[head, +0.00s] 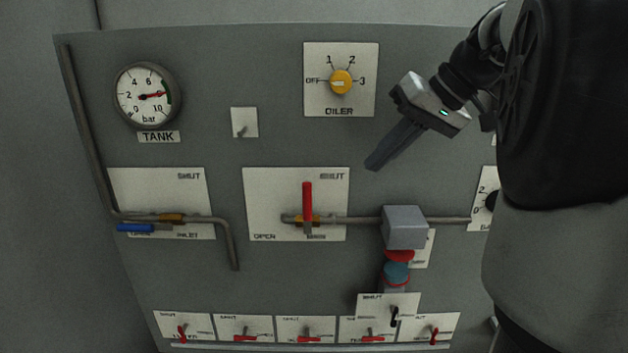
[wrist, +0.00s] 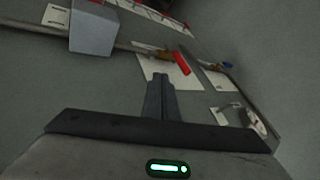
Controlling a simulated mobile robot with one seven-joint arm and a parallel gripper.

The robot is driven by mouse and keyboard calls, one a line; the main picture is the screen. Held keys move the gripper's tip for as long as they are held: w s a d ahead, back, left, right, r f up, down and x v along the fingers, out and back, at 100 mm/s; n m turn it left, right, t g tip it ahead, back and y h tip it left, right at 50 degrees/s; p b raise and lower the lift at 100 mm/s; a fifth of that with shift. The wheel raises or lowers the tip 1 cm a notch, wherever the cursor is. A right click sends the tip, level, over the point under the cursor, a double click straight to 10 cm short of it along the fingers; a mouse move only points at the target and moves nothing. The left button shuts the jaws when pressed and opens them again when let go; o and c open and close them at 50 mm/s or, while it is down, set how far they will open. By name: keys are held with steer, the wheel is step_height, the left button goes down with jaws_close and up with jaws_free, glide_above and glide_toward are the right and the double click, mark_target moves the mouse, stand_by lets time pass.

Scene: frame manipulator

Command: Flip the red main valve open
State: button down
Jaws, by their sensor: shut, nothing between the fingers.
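The red main valve handle (head: 307,202) stands upright across the pipe in the head view, pointing up toward SHUT on its white plate (head: 262,195); OPEN is printed at the plate's lower left. A yellow-brown valve body (head: 315,220) sits at its base. The red handle also shows in the wrist view (wrist: 181,66), beyond my fingertips. My gripper (head: 374,165) is shut and empty, up and to the right of the handle, apart from it. Its closed fingers also show in the wrist view (wrist: 161,78).
A grey box (head: 404,227) sits on the pipe right of the valve. A blue-handled inlet valve (head: 136,228) is at left, its handle along the pipe. A yellow oiler knob (head: 341,82) and tank gauge (head: 147,95) are above. Several small red switches line the bottom.

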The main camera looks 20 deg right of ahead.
glide_toward(307, 209)
steer(key=w+d+f, duration=0.3)
steer(key=d+f, duration=0.1)
steer(key=a, duration=0.4)
steer(key=shift+w+a+f+b, duration=0.15)
steer(key=shift+w+a+b, duration=0.1)
steer(key=shift+w+b, duration=0.1)
steer(key=shift+a, duration=0.1)
